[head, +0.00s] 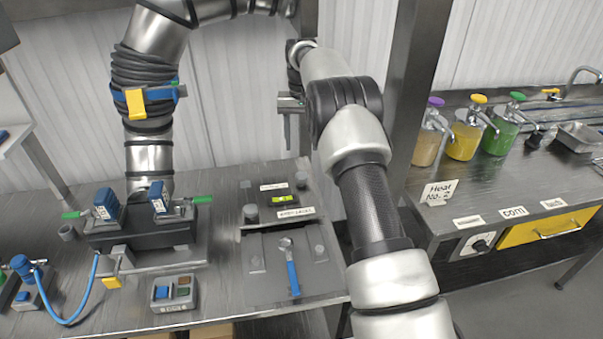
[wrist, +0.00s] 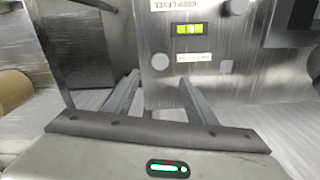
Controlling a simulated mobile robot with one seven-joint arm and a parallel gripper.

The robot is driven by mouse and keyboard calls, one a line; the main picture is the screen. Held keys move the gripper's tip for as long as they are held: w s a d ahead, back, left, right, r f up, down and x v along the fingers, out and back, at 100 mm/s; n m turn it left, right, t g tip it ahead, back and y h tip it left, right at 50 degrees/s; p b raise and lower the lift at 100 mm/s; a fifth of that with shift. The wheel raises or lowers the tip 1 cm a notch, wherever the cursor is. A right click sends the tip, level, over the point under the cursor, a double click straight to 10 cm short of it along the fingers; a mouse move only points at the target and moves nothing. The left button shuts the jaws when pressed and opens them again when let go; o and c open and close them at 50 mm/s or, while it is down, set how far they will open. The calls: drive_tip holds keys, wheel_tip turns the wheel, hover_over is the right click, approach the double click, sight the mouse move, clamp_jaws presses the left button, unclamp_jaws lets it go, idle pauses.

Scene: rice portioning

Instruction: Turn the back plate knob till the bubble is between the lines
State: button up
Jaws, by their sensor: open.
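The level plate (head: 265,198) lies on the left bench and carries a yellow-green bubble vial (head: 284,199); the vial also shows in the wrist view (wrist: 189,29). The vial has dark lines, but the bubble's exact place is too small to tell. A round grey knob (head: 300,180) sits at the plate's back right corner; in the wrist view this knob (wrist: 160,62) appears between and beyond my fingertips. Another knob (head: 250,213) stands at the front left. My gripper (head: 289,146) points down above the back knob, open, empty and apart from it. Its fingers (wrist: 160,78) frame the knob.
A blue-handled wrench (head: 291,270) lies on a dark plate in front. A black fixture with blue blocks and green handles (head: 140,225) stands to the left. A small button box (head: 174,293) sits near the front edge. A metal post (head: 408,90) rises to the right.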

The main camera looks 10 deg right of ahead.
sight(302, 174)
wheel_tip(302, 174, down, 12)
drive_tip(key=shift+r, duration=0.1)
drive_tip(key=shift+c, duration=0.2)
drive_tip(key=c, duration=1)
